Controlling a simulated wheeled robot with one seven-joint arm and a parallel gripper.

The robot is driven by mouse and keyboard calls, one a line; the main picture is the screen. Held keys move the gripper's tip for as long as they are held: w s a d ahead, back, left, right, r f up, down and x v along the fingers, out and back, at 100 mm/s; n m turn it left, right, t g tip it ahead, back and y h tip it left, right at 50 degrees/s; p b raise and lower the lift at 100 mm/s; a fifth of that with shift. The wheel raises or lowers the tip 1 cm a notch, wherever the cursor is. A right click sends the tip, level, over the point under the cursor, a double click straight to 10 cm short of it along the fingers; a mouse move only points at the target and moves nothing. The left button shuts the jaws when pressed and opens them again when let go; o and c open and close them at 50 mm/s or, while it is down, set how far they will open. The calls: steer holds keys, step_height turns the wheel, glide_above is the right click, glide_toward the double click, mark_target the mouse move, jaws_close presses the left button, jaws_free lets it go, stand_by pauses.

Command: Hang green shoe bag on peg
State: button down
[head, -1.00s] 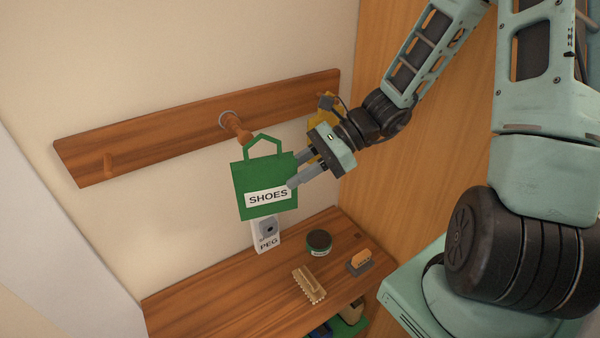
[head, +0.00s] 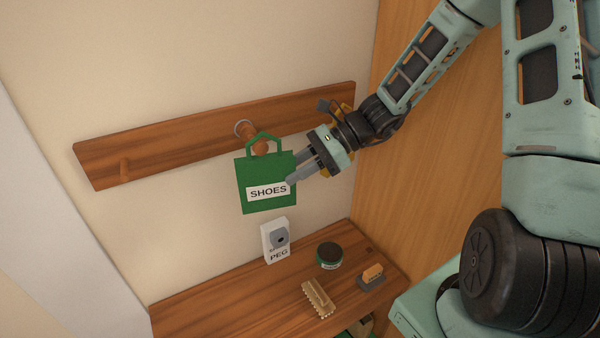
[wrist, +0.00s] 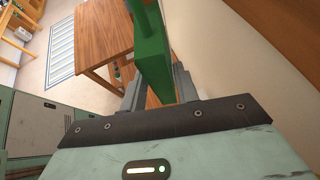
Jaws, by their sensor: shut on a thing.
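The green shoe bag (head: 266,172), with a white SHOES label, hangs upright from my gripper (head: 296,173). My gripper is shut on the bag's right edge; the wrist view shows the bag (wrist: 152,55) between the two fingers (wrist: 158,88). The wooden peg (head: 248,132) sticks out from the wall board (head: 190,140). The peg's end shows within the outline of the bag's handle loop. I cannot tell whether the peg passes through the loop or lies behind it.
Below is a wooden bench top (head: 225,304) with a white PEG card (head: 275,241), a dark round tin (head: 329,255), a wooden brush (head: 318,298) and a smaller brush (head: 371,277). A wood panel (head: 425,160) stands at right.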

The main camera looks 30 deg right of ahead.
steer(key=shift+w+f, duration=0.35)
steer(key=shift+w, duration=0.45)
steer(key=shift+w+f, duration=0.35)
steer(key=shift+w, duration=0.4)
steer(key=c, duration=1)
jaws_free()
steer(key=shift+o, duration=0.2)
